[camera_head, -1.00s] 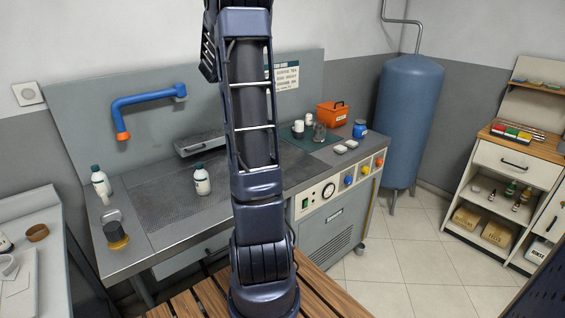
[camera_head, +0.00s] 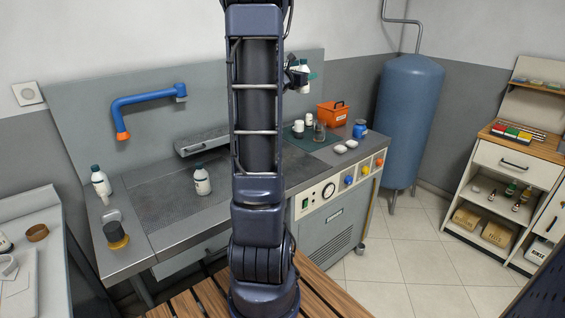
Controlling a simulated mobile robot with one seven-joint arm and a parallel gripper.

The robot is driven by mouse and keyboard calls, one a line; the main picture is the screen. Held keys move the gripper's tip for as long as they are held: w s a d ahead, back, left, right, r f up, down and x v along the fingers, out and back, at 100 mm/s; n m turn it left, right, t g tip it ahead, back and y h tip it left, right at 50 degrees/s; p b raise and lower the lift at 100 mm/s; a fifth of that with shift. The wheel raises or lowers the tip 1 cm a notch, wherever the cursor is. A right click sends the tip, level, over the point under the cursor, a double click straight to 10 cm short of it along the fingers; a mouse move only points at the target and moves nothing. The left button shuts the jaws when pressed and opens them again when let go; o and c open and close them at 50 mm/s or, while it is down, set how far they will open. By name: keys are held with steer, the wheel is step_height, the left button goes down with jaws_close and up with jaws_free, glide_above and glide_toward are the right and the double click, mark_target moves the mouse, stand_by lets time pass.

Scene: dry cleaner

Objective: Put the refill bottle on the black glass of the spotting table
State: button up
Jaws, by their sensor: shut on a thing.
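My gripper (camera_head: 298,78) is raised above the back of the spotting table (camera_head: 130,258), just right of my arm. It is shut on a small white bottle (camera_head: 304,67) with a teal part beside it; the grip is partly hidden and small. Two white bottles with dark caps stand on the table, one at the far left (camera_head: 100,182) and one on the perforated part (camera_head: 202,181). A dark green panel (camera_head: 330,143) lies at the table's right. I cannot make out a black glass surface for certain; my arm hides the table's middle.
A white jar (camera_head: 298,131), a white bottle (camera_head: 309,120) and a clear glass (camera_head: 319,133) stand on the dark panel. Near them are an orange box (camera_head: 333,115), a blue jar (camera_head: 360,129) and small white dishes (camera_head: 345,147). A blue pipe arm (camera_head: 145,98) overhangs the left.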

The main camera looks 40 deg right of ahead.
step_height(320, 180, down, 34)
steer(key=shift+s+f, duration=0.1)
steer(key=shift+f, duration=0.1)
stand_by(0.8)
steer(key=shift+f, duration=0.2)
steer(key=o, duration=1.1)
steer(key=shift+o, duration=0.2)
steer(key=shift+r, duration=0.1)
